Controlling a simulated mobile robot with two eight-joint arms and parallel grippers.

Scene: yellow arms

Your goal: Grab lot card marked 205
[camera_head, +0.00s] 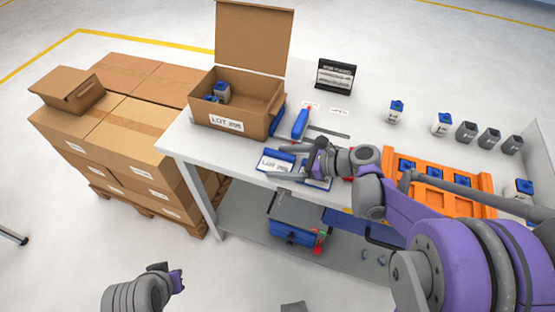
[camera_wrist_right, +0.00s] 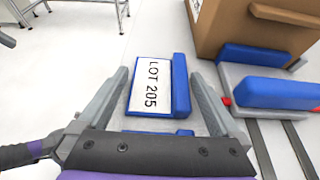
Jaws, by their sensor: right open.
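The lot card (camera_head: 275,161), white with a blue border, lies near the front edge of the white table. In the right wrist view the card (camera_wrist_right: 150,88) reads "LOT 205" and has a raised blue strip along its right side. My right gripper (camera_head: 279,161) is open over it. In the wrist view its fingers (camera_wrist_right: 160,82) stand on either side of the card, with a gap on each side. Another blue-edged card (camera_head: 318,184) is partly hidden under the right gripper. My left gripper (camera_head: 174,281) hangs low, off the table; its jaws are unclear.
An open cardboard box (camera_head: 264,124) with a lot label stands behind and left of the card. A blue-handled tool (camera_head: 300,123) lies beside it. An orange tray (camera_head: 440,170) and a black sign (camera_head: 336,76) are on the table. Stacked cartons (camera_head: 110,125) stand left.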

